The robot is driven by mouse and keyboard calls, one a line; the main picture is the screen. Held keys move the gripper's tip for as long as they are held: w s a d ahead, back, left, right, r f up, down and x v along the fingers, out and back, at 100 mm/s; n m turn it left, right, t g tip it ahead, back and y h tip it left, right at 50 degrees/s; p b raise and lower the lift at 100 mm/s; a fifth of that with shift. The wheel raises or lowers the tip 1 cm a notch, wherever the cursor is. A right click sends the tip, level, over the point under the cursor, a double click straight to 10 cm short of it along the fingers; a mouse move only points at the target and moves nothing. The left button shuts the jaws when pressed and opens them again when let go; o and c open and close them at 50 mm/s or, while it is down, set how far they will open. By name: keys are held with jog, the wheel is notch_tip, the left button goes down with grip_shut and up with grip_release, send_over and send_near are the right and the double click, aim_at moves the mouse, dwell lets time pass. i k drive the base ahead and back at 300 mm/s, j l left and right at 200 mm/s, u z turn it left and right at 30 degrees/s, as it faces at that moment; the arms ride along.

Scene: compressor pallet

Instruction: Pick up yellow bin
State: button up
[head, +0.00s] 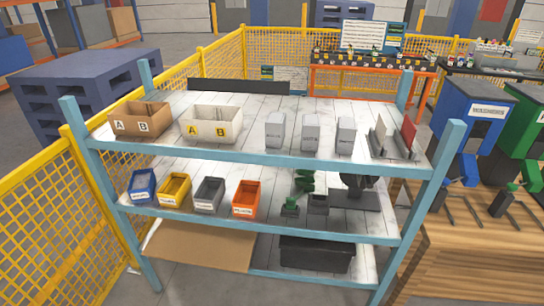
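The yellow bin (175,189) is a small open-topped box with a white label on its front. It sits on the middle shelf of a light blue rack, toward the left. A blue bin (142,185) stands to its left and a grey bin (209,194) to its right. An orange bin (246,198) stands further right on the same shelf. The yellow bin's inside is dark and I cannot tell what it holds. My gripper does not show in the head view.
The rack's top shelf (262,164) overhangs the bins and carries cardboard and white boxes marked A and B, with several grey blocks. Rack posts (103,185) and yellow mesh fencing (45,215) stand at the left. A wooden workbench (475,250) stands at the right.

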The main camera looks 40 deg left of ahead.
aim_at(172, 193)
jog(key=u, duration=2.3)
jog(key=i+j+z, duration=0.1)
jog(key=i+j, duration=0.2)
jog(key=i+j+z, duration=0.1)
jog(key=i+j, duration=0.25)
jog(key=j, duration=0.15)
jog(key=i+j+z, duration=0.1)
jog(key=i+j, duration=0.15)
jog(key=j, duration=0.2)
jog(key=i+j+z, duration=0.15)
jog(key=i+j, duration=0.15)
jog(key=j, duration=0.15)
jog(key=i+j+z, duration=0.1)
jog(key=i+j, duration=0.15)
jog(key=j, duration=0.25)
jog(key=i+j+z, duration=0.1)
jog(key=i+j, duration=0.15)
jog(key=j, duration=0.25)
jog(key=i+j+z, duration=0.1)
jog(key=j, duration=0.45)
jog(key=i+j+z, duration=0.1)
jog(key=i+j, duration=0.2)
jog(key=j, duration=0.25)
